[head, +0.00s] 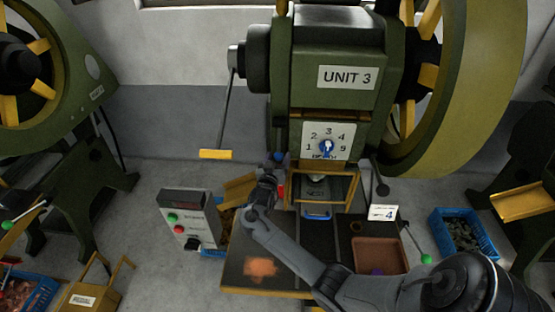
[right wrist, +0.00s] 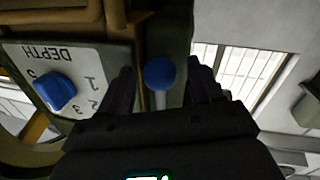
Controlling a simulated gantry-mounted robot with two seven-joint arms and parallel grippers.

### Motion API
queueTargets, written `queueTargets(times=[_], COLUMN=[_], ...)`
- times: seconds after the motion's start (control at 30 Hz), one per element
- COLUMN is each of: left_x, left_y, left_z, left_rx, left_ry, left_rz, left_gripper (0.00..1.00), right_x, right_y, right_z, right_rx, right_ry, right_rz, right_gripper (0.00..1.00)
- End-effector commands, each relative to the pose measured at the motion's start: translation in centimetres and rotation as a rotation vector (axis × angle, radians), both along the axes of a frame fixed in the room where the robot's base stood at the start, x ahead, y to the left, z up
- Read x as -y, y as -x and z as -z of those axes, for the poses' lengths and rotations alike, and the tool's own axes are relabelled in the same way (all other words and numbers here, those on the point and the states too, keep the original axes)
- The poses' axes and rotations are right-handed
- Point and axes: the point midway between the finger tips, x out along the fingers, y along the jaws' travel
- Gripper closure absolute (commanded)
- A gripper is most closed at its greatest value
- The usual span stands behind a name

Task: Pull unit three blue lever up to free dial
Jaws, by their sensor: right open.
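The UNIT 3 press (head: 345,40) stands at the centre of the head view. Its white DEPTH plate has numbers around a blue dial (head: 326,147). The dial also shows at the left of the right wrist view (right wrist: 55,91). The blue lever knob (head: 278,157) is left of the plate. In the right wrist view the knob (right wrist: 160,73) sits on a pale shaft between my two dark fingers. My right gripper (head: 268,178) is open just below the knob, with space visible on both sides of it. Contact cannot be told. My left gripper is not in view.
A control box (head: 188,218) with red and green buttons stands left of my right gripper. A card marked 4 (head: 383,213), a brown tray (head: 380,256) and a blue crate (head: 463,232) are at the right. A yellow-handled lever (head: 215,154) hangs at the press's left.

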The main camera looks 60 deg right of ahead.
Motion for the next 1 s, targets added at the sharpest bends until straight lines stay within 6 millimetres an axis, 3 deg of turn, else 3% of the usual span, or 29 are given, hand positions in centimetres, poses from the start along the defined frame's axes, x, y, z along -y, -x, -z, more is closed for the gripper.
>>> queueTargets(times=[0.17,0.6,0.83,1.0], left_x=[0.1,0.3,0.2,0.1], left_y=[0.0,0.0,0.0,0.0], left_z=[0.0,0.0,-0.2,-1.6], left_rx=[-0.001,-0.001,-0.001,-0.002], left_ry=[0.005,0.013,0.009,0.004], left_rz=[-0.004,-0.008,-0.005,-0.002], left_gripper=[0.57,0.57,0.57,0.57], right_x=[0.0,0.0,-0.1,-0.8], right_y=[0.0,0.0,0.0,-0.3], right_z=[0.0,0.0,-0.1,-0.6], right_rx=[0.0,0.0,-0.002,-0.017], right_ry=[0.0,0.0,-0.004,-0.035], right_rz=[0.0,0.0,-0.001,-0.008], right_gripper=[0.36,1.0,1.0,1.0])
